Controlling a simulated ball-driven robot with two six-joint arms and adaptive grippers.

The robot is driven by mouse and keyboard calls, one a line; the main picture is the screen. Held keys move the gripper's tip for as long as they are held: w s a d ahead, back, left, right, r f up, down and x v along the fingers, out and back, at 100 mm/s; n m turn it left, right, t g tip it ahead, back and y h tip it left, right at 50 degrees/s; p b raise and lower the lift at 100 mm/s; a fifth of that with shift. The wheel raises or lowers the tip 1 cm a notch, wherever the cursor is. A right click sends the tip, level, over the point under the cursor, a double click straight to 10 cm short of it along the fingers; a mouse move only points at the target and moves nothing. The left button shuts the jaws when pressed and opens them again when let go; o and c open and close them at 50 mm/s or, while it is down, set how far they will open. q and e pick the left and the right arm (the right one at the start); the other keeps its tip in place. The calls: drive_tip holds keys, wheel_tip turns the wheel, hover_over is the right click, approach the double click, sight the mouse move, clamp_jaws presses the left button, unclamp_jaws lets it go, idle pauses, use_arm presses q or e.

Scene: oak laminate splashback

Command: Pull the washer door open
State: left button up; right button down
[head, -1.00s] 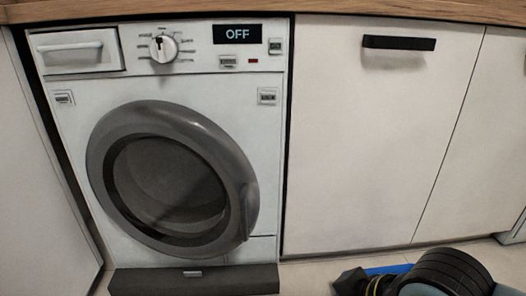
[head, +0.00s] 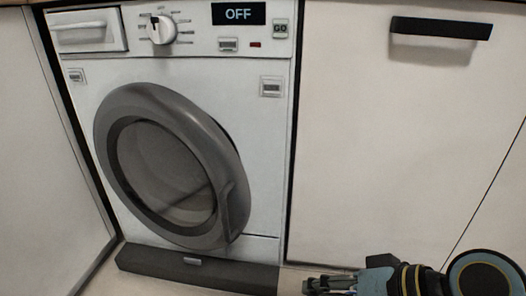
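The white washer (head: 262,140) stands at the left in the head view. Its round grey door (head: 115,110) has a glass middle and a grip recess (head: 232,208) at its lower right edge. The door looks shut or nearly so; I cannot tell if there is a small gap. My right gripper (head: 312,285) is at the bottom edge, right of the washer's plinth, low and apart from the door. It points left, and its fingers are too small and dark to tell open from shut. My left gripper is not in view.
The washer's display (head: 238,13) reads OFF. A white cabinet front (head: 370,150) with a black handle (head: 440,28) stands right of the washer. A pale panel (head: 45,190) is at the left. The space directly in front of the door looks clear.

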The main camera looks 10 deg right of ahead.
drive_tip(key=w+r+m+t+y+b, duration=0.1)
drive_tip(key=w+r+m+t+y, duration=0.2)
drive_tip(key=w, duration=0.7)
drive_tip(key=m+t+y+b, duration=0.1)
drive_tip(key=m+t+b, duration=0.1)
drive_tip(key=m+t, duration=0.2)
approach(250, 136)
drive_tip(key=s+a+r, duration=0.1)
drive_tip(key=s+r, duration=0.1)
drive_tip(key=s, duration=0.3)
drive_tip(key=b+x, duration=0.1)
drive_tip(key=x, duration=0.8)
drive_tip(key=shift+w+d+r+b, duration=0.1)
drive_tip(key=shift+w+b, duration=0.05)
drive_tip(key=shift+b, duration=0.15)
drive_tip(key=shift+w+a+r, duration=0.1)
drive_tip(key=shift+w+a, duration=0.25)
drive_tip(key=shift+w, duration=0.05)
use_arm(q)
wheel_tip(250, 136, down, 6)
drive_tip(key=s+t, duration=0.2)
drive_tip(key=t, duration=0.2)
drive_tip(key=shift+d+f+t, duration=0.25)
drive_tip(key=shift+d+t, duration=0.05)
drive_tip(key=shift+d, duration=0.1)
